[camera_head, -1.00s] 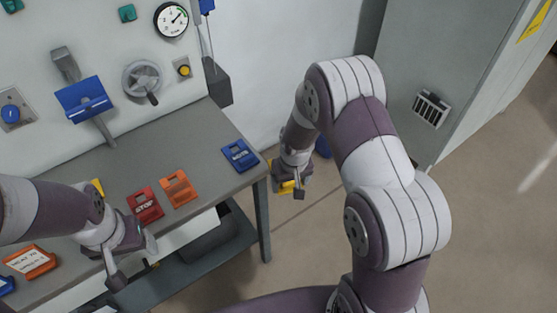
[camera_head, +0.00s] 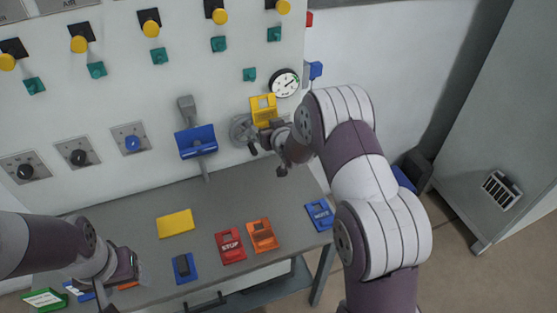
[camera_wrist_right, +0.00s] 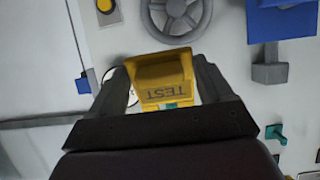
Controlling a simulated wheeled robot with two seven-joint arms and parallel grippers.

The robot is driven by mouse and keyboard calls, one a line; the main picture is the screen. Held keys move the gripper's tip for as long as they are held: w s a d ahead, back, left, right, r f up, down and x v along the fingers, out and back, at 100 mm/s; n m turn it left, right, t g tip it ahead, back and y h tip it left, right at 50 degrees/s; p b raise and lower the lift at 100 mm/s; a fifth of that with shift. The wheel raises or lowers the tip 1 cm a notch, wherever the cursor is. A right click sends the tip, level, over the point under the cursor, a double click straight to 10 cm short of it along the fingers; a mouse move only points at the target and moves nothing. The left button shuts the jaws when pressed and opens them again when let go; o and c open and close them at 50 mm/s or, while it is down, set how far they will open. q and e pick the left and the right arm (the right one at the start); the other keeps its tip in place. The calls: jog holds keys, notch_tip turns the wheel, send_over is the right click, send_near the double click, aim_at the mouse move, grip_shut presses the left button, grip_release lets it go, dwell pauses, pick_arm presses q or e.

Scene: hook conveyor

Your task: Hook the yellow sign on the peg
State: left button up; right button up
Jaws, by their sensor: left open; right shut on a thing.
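The yellow sign (camera_head: 264,109) is in my right gripper (camera_head: 268,128), raised in front of the wall panel, just left of and below the round gauge. In the right wrist view the sign (camera_wrist_right: 162,72) is between the two fingers, with "TEST" upside down on it. A teal peg (camera_head: 249,74) sticks out of the panel just above the sign in the head view. Teal also shows at the sign's edge in the wrist view; I cannot tell whether they touch. My left gripper (camera_head: 122,287) is open and low over the table's left part.
More teal pegs (camera_head: 219,44) and yellow knobs (camera_head: 151,28) line the panel. A handwheel (camera_head: 241,131), a gauge (camera_head: 285,82) and a blue lever (camera_head: 196,141) are near the sign. Red (camera_head: 230,245), orange (camera_head: 262,235), blue and plain yellow (camera_head: 175,223) pieces lie on the grey table.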

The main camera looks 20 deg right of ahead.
aim_at(263, 113)
jog(key=shift+w+a+r+t, duration=0.25)
jog(key=shift+w+r+t, duration=0.05)
jog(key=shift+r, duration=0.25)
jog(key=shift+w+a+r+t, duration=0.25)
jog(key=shift+r+t, duration=0.05)
jog(key=shift+r, duration=0.25)
jog(key=shift+r+t, duration=0.4)
jog(key=shift+s+d+r+t, duration=0.1)
jog(key=shift+d+t, duration=0.2)
jog(key=shift+d, duration=0.1)
jog(key=shift+a+x, duration=0.1)
jog(key=shift+x, duration=0.55)
jog(key=shift+a+x, duration=0.15)
jog(key=shift+x, duration=0.5)
jog(key=shift+w+d+b, duration=0.1)
jog(key=shift+w+b, duration=0.25)
jog(key=shift+w, duration=0.65)
jog(key=shift+r+x, duration=0.2)
jog(key=shift+x, duration=0.8)
jog(key=shift+b+x, duration=1.4)
jog(key=shift+x, duration=0.1)
